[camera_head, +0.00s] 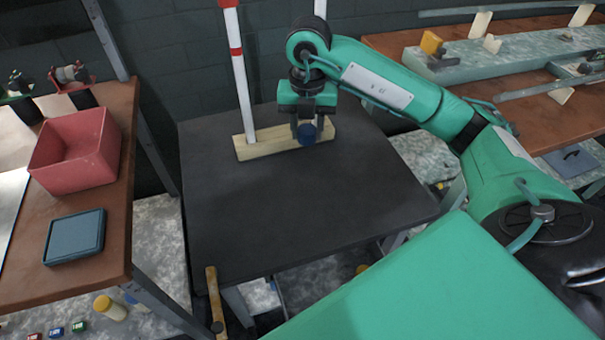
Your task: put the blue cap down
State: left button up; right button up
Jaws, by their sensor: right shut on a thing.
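The blue cap (306,134) is small and round, and shows at the fingertips of my right gripper (305,127). My right gripper is shut on it, over the right part of a pale wooden block (265,146) at the back of the dark table. I cannot tell whether the cap touches the block. A white tube with red bands (241,80) stands upright at the block's left part. A second upright tube (320,8) shows partly behind my right arm. My left gripper is not in view.
The dark table (300,210) is clear in front of the block. A pink bin (76,150) and a blue-grey tray (75,238) stand on the brown bench at left. A long bench with tubing (500,55) is at right.

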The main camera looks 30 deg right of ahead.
send_over(306, 194)
notch_tip(306, 194, down, 14)
jog(key=shift+f+b, duration=0.2)
jog(key=shift+b, duration=0.1)
jog(key=shift+f, duration=2.7)
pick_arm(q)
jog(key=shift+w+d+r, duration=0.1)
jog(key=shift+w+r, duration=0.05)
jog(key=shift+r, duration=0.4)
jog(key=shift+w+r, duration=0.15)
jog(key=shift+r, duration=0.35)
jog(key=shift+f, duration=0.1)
pick_arm(e)
jog(key=o, duration=1)
jog(key=shift+f, duration=0.1)
jog(key=shift+c, duration=0.2)
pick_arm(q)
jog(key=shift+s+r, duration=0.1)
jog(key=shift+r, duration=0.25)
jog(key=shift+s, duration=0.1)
